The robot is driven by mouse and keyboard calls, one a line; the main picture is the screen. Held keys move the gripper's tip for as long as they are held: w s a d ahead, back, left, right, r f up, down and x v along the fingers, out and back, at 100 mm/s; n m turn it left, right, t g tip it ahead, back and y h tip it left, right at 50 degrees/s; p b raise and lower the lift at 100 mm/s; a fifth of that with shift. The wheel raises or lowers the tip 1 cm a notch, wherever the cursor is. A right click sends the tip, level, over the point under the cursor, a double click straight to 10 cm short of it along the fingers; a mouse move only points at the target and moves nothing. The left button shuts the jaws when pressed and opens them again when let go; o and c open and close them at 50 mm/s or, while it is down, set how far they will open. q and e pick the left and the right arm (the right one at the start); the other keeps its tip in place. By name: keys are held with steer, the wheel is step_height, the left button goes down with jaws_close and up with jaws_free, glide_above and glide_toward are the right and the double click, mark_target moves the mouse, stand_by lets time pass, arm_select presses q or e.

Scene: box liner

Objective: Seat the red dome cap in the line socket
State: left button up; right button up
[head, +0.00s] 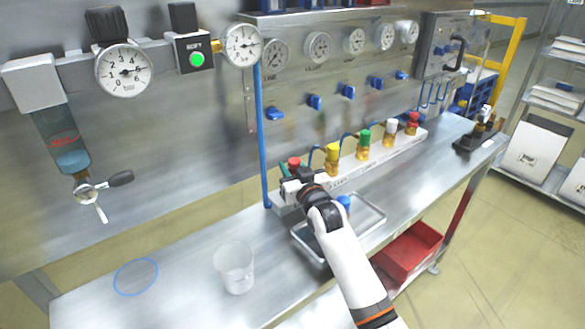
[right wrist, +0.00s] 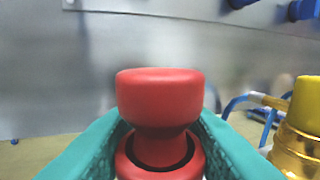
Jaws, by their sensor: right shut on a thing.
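The red dome cap (head: 293,163) is at the near left end of the white rail (head: 345,172) in the head view. In the right wrist view the cap (right wrist: 160,97) is upright between two teal fingers. Below its head a narrower neck meets a red ring (right wrist: 160,165) with a dark gap. My right gripper (head: 292,182) is shut on the cap. The gripper hides the line socket under it, so I cannot tell whether the cap is fully down. My left gripper is not in view.
Yellow (head: 332,152), green (head: 363,138), white (head: 390,128) and another red cap (head: 412,120) stand along the rail. A metal tray (head: 372,228) with a blue cap (head: 344,201) lies under my arm. A clear beaker (head: 235,268) stands left of it. A blue hose (head: 263,130) rises close left of the gripper.

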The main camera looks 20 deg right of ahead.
mark_target(293, 158)
steer(key=shift+f+b, duration=0.35)
steer(key=shift+f, duration=0.4)
steer(key=o, duration=1)
steer(key=shift+o, duration=0.2)
step_height(293, 158, up, 10)
steer(key=shift+f, duration=0.1)
